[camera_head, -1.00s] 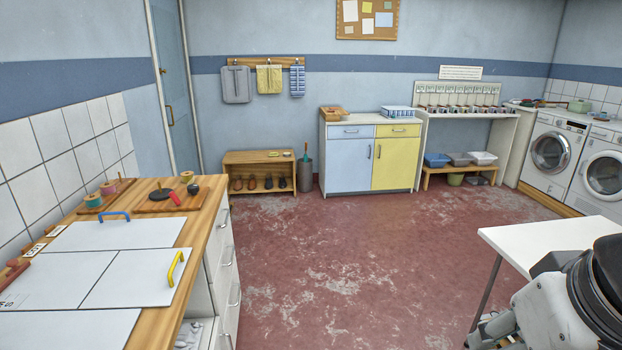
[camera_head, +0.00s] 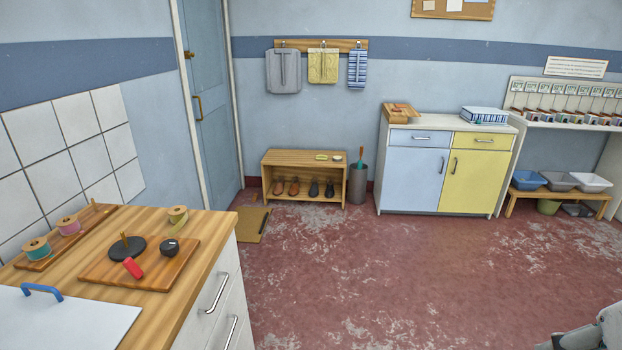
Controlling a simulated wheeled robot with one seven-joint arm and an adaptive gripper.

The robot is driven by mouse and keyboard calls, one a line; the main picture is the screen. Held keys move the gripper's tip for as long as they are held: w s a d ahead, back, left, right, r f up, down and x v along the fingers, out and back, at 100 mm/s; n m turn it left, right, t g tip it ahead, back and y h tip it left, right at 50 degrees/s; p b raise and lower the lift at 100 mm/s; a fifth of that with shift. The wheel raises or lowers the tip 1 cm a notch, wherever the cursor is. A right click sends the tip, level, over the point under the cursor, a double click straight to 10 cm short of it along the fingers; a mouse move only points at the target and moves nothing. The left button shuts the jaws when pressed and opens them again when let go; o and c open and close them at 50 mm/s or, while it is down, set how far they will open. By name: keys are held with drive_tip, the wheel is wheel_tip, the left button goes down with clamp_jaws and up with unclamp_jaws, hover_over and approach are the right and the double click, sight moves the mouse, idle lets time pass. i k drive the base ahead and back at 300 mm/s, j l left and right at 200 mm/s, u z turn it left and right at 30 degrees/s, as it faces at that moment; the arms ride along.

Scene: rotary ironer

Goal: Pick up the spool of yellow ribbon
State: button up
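The spool of yellow ribbon (camera_head: 178,215) stands on the wooden counter at the left, behind a wooden board and near the counter's back right corner. It has pale wooden ends with dull yellow ribbon between them. A teal spool (camera_head: 37,251) and a pink spool (camera_head: 69,226) sit on a narrow wooden rack at the counter's left. My gripper cannot be made out; only a grey part of my arm shows at the lower right, far from the yellow spool.
The wooden board (camera_head: 105,272) holds a black disc with a peg, a red piece (camera_head: 133,268) and a small black object (camera_head: 169,248). A white panel with a blue handle (camera_head: 42,291) lies in front. The red floor (camera_head: 400,270) right of the counter is open.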

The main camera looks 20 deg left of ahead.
sight(178, 215)
drive_tip(key=i, duration=1.85)
drive_tip(key=i+u, duration=0.1)
drive_tip(key=u, duration=0.3)
drive_tip(key=i+u, duration=0.15)
drive_tip(key=u, duration=0.2)
drive_tip(key=i+l+u, duration=0.1)
drive_tip(key=u, duration=0.3)
drive_tip(key=i+l+u, duration=0.1)
drive_tip(key=u, duration=0.25)
drive_tip(key=i+j+u, duration=0.1)
drive_tip(key=u, duration=0.25)
drive_tip(key=i+u, duration=0.35)
